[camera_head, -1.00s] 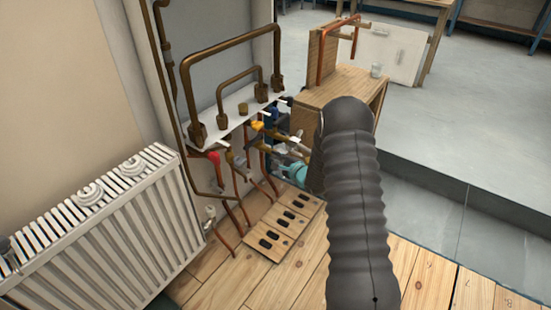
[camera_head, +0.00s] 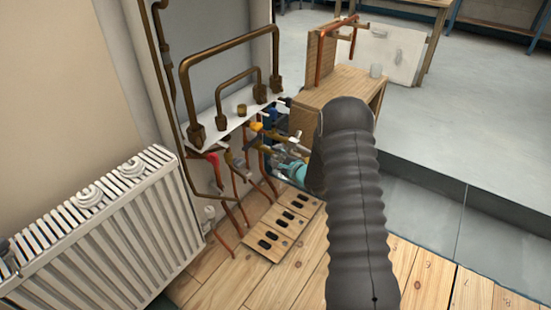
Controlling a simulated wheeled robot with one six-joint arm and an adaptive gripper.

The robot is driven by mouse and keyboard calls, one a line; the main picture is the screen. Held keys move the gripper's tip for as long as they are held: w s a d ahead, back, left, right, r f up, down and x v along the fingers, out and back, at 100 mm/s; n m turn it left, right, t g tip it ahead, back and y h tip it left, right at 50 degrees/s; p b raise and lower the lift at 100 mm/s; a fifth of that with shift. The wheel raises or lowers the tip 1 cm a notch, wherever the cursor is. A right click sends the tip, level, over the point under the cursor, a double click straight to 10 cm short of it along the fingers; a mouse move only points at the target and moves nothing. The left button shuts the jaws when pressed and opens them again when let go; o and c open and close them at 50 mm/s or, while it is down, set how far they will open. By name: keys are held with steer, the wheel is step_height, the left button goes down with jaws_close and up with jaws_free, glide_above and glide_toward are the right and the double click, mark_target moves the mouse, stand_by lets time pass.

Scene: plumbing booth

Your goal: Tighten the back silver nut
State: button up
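The pipework stands below a white shelf (camera_head: 236,114) in the grey-backed booth, with a red valve part (camera_head: 214,158), a yellow part (camera_head: 256,126) and copper pipes. I cannot make out the back silver nut; the fittings there are small and partly hidden. My arm in its dark ribbed sleeve (camera_head: 352,200) rises in front at the right of the booth. Small dark and grey parts beside the yellow part seem to belong to my gripper (camera_head: 284,124), close to the right end of the pipework. Its fingers are too small and covered to read, and any contact is unclear.
A white radiator (camera_head: 105,235) stands at the left. A wooden board with dark slots (camera_head: 282,222) lies on the plank floor below the pipes. Open grey floor (camera_head: 450,130) lies to the right.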

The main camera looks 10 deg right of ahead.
steer(key=v, duration=1.2)
stand_by(0.3)
